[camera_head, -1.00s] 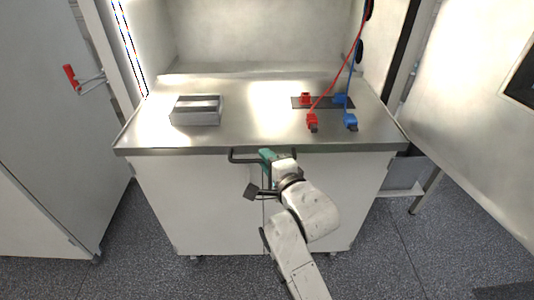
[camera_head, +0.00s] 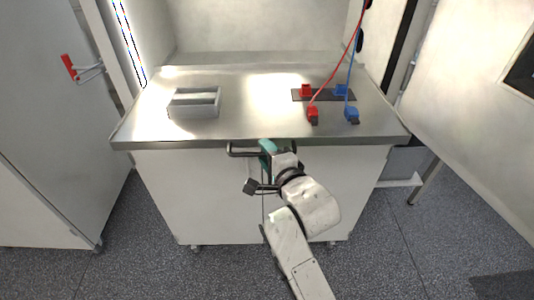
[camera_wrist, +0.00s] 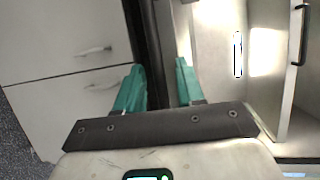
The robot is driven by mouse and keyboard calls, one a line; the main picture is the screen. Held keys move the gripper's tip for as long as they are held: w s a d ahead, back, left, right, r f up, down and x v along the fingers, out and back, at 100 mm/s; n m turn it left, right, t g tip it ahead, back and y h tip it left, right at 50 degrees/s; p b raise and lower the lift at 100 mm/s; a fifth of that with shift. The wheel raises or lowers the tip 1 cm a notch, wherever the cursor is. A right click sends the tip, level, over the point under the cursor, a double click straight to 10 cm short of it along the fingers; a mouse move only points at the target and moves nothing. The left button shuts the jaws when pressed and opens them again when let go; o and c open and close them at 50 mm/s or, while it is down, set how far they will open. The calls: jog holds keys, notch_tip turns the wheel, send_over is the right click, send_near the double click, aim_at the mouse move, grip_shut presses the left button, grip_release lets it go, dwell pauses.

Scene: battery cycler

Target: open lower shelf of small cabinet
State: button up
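A white cabinet (camera_head: 200,195) under a steel top stands ahead in the head view. A dark bar handle (camera_head: 243,152) runs along its upper front edge. My gripper (camera_head: 268,150) is at this handle, and my wrist hides part of the cabinet front. In the wrist view, my gripper's teal fingers (camera_wrist: 158,85) are apart, with a dark strip (camera_wrist: 148,40) running between them near the left finger. I cannot tell whether they touch it. Which is the lower shelf is unclear.
On the steel top (camera_head: 250,120) are a grey tray (camera_head: 195,110) and red (camera_head: 312,115) and blue connectors (camera_head: 351,115) with cables. A grey cabinet with a red handle (camera_head: 68,66) stands left, a white panel (camera_head: 470,110) right. Bare floor (camera_head: 400,260) shows below.

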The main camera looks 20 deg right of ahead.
jog(key=s+r+b, duration=0.2)
jog(key=s, duration=0.8)
jog(key=shift+s+d, duration=0.3)
jog(key=shift+d, duration=0.15)
jog(key=s+d+f+n+g+h, duration=0.2)
jog(key=s+d+f+n+g, duration=0.25)
jog(key=f, duration=0.55)
jog(key=s+d+f+n+g, duration=0.2)
jog(key=s+f+n+g, duration=0.3)
jog(key=s, duration=0.6)
jog(key=s+d+f+n+g, duration=0.3)
jog(key=s+f+n+g, duration=0.2)
jog(key=s+f+n, duration=0.3)
jog(key=s+f, duration=0.1)
jog(key=s, duration=0.3)
jog(key=shift+s+f, duration=0.25)
jog(key=shift+f, duration=0.05)
jog(key=shift+g, duration=0.25)
